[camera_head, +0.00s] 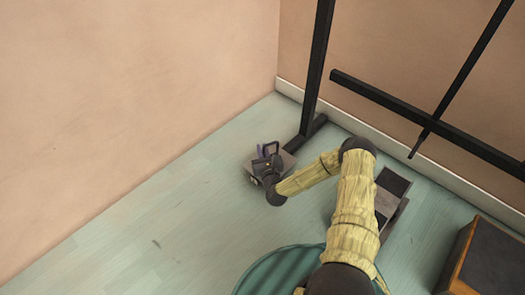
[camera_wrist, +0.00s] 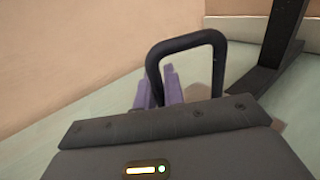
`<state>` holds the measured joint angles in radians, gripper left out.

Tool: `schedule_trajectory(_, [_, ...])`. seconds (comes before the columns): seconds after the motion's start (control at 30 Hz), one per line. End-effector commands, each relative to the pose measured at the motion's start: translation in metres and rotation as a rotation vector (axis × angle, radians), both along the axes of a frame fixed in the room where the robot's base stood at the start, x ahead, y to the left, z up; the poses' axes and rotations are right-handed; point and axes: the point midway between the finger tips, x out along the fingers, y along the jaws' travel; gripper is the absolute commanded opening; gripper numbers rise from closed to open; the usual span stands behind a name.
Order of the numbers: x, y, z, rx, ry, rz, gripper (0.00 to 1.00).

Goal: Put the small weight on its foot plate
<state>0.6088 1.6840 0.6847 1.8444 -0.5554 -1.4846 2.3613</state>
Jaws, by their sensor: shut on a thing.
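My gripper (camera_head: 267,158) is low over the floor near the left wall, with its purple fingers (camera_wrist: 160,88) close together. A black loop handle (camera_wrist: 187,42) stands up at the fingers in the wrist view, and its left leg runs down between them. I take this as the handle of the small weight; the weight's body is hidden behind my gripper's housing. I cannot tell whether its underside touches anything. The black stand's foot (camera_head: 315,126) lies just beyond, to the upper right, and also shows in the wrist view (camera_wrist: 266,82). I cannot clearly make out a foot plate.
The black upright (camera_head: 318,55) and crossbar (camera_head: 420,120) rise at the back by the walls. A dark sloped wooden object (camera_head: 393,190) is right of my arm. A brown box (camera_head: 488,262) is at lower right, a round green thing (camera_head: 262,278) at the bottom. The left floor is clear.

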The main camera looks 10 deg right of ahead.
Motion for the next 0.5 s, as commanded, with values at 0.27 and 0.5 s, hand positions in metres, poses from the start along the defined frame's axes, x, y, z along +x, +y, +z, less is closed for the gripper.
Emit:
schedule_trajectory(0.27, [-0.0001,-0.0001,-0.0016,0.000,0.000,0.000,0.32])
schedule_trajectory(0.5, [0.0000,-0.0001,0.0010,0.000,0.000,0.000,0.32])
